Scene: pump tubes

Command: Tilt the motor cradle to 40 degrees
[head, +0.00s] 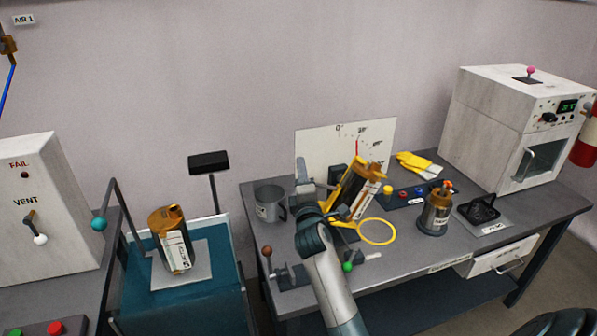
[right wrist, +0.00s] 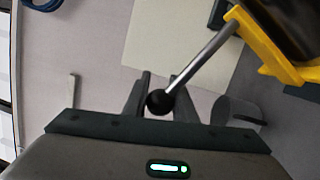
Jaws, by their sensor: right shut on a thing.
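The yellow motor cradle (head: 341,201) stands on the grey bench, clearly tilted to the right, with an orange motor (head: 361,189) in it. Behind it is a white angle board (head: 318,145) with a red pointer line; its exact reading is too small to tell. In the right wrist view the cradle (right wrist: 262,48) has a metal lever ending in a black ball knob (right wrist: 160,102). My right gripper (head: 305,184) is at the cradle's left side. In the right wrist view its fingers (right wrist: 158,98) are shut on the knob. My left gripper is not in view.
A grey mug (head: 269,204) stands close left of the gripper. A yellow ring (head: 377,232) lies in front of the cradle. Yellow gloves (head: 418,165), a brass-coloured pump (head: 435,212) and a white oven-like box (head: 500,125) are to the right. Small lever knobs stand near the front edge.

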